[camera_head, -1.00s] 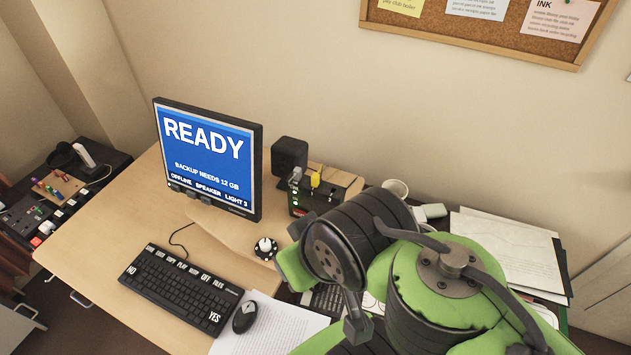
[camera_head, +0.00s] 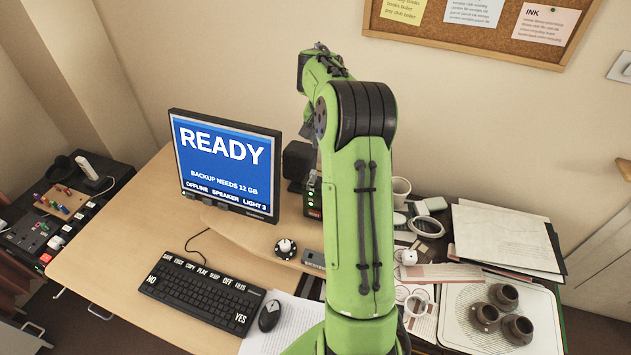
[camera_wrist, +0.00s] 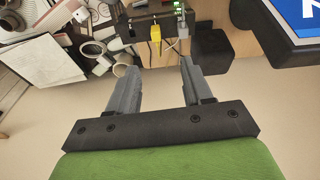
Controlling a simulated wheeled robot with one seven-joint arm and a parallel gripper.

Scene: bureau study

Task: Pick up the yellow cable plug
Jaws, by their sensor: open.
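The yellow cable plug (camera_wrist: 155,34) shows in the wrist view, upright against the dark box (camera_wrist: 138,27). In the head view my arm hides the plug. My gripper (camera_wrist: 157,64) is open and empty, its two grey fingers spread apart. In the wrist view the plug appears beyond the fingertips, roughly centred between them, with a visible gap. In the head view my arm reaches over the desk towards the wall, and the gripper is mostly hidden behind it.
A pale plug (camera_wrist: 183,25) sits close beside the yellow one. The black speaker (camera_wrist: 211,50) and monitor (camera_wrist: 298,18) stand nearby. The keyboard (camera_head: 200,290) lies in front.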

